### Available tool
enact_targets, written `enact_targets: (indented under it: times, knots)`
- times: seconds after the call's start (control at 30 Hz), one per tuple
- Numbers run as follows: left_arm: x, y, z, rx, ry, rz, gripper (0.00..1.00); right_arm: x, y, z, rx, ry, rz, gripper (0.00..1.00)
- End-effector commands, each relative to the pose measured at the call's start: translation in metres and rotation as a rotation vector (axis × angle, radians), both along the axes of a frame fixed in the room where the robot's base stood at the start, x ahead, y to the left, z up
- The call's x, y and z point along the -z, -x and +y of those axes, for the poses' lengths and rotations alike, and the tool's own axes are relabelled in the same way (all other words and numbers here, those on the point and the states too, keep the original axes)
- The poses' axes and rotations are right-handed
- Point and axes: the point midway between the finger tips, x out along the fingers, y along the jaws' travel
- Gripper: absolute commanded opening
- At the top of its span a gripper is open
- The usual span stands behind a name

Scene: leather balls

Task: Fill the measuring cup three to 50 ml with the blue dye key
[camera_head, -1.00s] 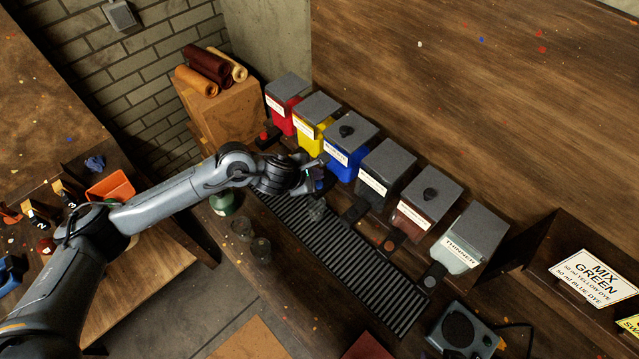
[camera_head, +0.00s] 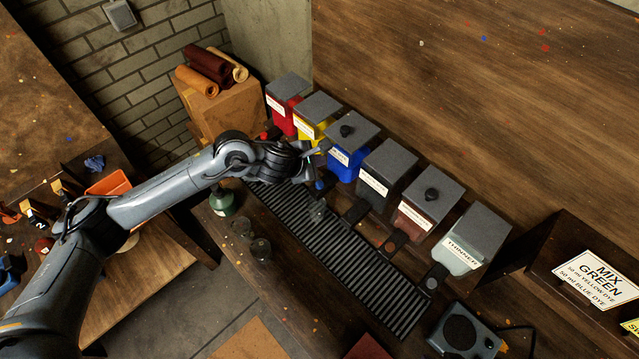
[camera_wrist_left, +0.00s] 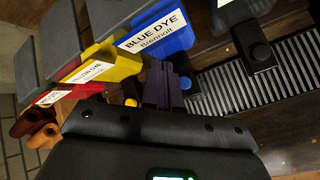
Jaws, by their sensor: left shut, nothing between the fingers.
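The blue dye dispenser (camera_head: 345,164) is a blue box with a grey lid, and its "BLUE DYE" label reads clearly in the left wrist view (camera_wrist_left: 155,38). My left gripper (camera_head: 318,184) is shut and empty in front of it. Its fingers also show in the left wrist view (camera_wrist_left: 163,84), just left of a round blue key (camera_wrist_left: 186,84); I cannot tell whether they touch. A clear measuring cup (camera_head: 317,213) stands on the grate below the gripper. Its number and fill level are too small to read. My right gripper is out of view.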

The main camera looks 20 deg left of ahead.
Motion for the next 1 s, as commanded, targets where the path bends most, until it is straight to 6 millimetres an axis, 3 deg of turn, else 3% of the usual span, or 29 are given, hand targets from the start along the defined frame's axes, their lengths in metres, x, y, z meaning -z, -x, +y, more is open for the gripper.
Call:
enact_targets:
  times: [0.47, 0.6, 1.0]
  knots:
    - [0.057, 0.001, 0.0, -0.002, 0.002, 0.003, 0.0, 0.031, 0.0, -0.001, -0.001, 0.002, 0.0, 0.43]
    - [0.072, 0.0, 0.0, -0.001, 0.001, 0.0, 0.0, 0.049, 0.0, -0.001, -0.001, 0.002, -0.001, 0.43]
    - [0.079, 0.0, 0.0, 0.0, 0.0, 0.0, 0.0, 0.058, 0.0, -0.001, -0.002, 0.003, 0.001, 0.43]
